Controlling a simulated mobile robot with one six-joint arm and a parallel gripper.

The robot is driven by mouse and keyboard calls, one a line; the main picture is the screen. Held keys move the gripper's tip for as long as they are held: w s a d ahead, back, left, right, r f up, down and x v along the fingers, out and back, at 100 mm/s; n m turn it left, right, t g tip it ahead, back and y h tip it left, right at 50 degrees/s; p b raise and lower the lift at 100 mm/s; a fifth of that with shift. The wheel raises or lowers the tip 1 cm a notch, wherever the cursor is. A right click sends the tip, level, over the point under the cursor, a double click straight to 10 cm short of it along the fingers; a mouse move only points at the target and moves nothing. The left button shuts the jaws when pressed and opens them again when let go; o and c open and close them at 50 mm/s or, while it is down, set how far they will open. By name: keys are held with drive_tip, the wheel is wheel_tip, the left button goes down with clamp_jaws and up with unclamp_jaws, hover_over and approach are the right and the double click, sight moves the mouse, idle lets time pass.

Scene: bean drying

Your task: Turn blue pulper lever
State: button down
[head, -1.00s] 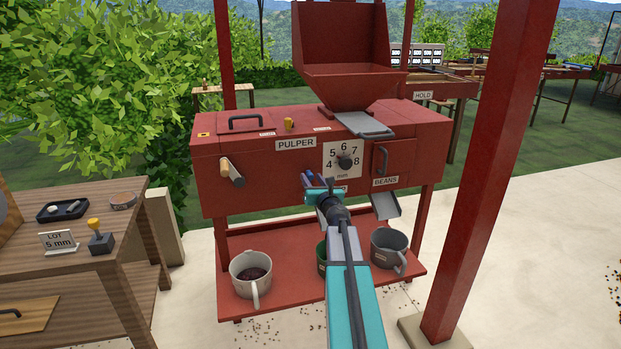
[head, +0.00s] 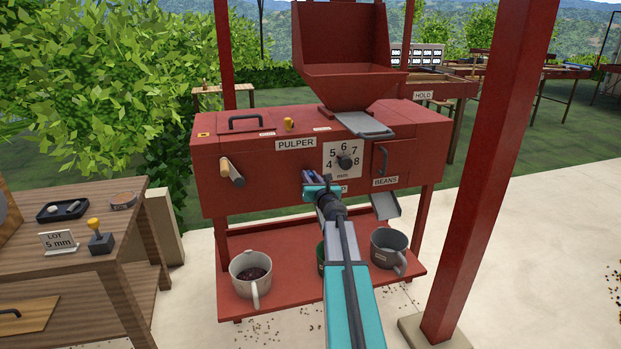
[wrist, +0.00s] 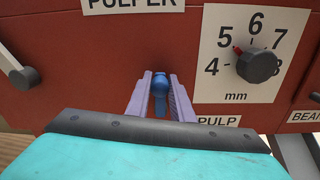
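The blue lever (wrist: 160,82) with its rounded knob is on the front of the red pulper (head: 260,150), above the PULP label in the wrist view. My gripper (wrist: 160,80) has its two lilac fingers on either side of the lever. The fingers look apart, with the knob between them and narrow gaps at its sides; firm contact is not visible. In the head view my gripper (head: 313,176) is at the pulper's front, below and left of the dial, and largely hides the lever.
The numbered dial (head: 344,161) is right of my gripper. A pale-handled crank (head: 232,173) is to its left. Mugs (head: 251,275) stand on the red shelf below. A red post (head: 495,170) rises at the right, and a wooden table (head: 100,215) stands at the left.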

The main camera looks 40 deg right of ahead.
drive_tip(key=shift+a+n, duration=0.15)
drive_tip(key=shift+n, duration=0.15)
drive_tip(key=n+b, duration=0.1)
drive_tip(key=a+n+b, duration=0.1)
drive_tip(key=n+b, duration=0.1)
drive_tip(key=w+a+f+n+b, duration=0.1)
drive_tip(key=shift+a+n+b, duration=0.2)
drive_tip(key=shift+n+b, duration=0.1)
drive_tip(key=n+b, duration=0.1)
drive_tip(key=a+f+n+b, duration=0.1)
drive_tip(key=n, duration=0.1)
drive_tip(key=shift+w+a+b, duration=0.25)
drive_tip(key=shift+w+b, duration=0.05)
drive_tip(key=shift+w, duration=0.05)
drive_tip(key=shift+w+a+f+n+b, duration=0.1)
drive_tip(key=shift+a+f+n+b, duration=0.1)
drive_tip(key=shift+n+b, duration=0.35)
drive_tip(key=shift+w+a+f+n+b, duration=0.1)
drive_tip(key=shift+a+f+n+b, duration=0.15)
drive_tip(key=shift+n, duration=0.6)
drive_tip(key=c, duration=1.6)
unclamp_jaws()
drive_tip(key=shift+o, duration=0.2)
drive_tip(key=shift+s, duration=0.2)
drive_tip(key=v, duration=1.3)
drive_tip(key=shift+s+r+p, duration=0.2)
drive_tip(key=shift+s+p, duration=0.05)
drive_tip(key=shift+p, duration=0.15)
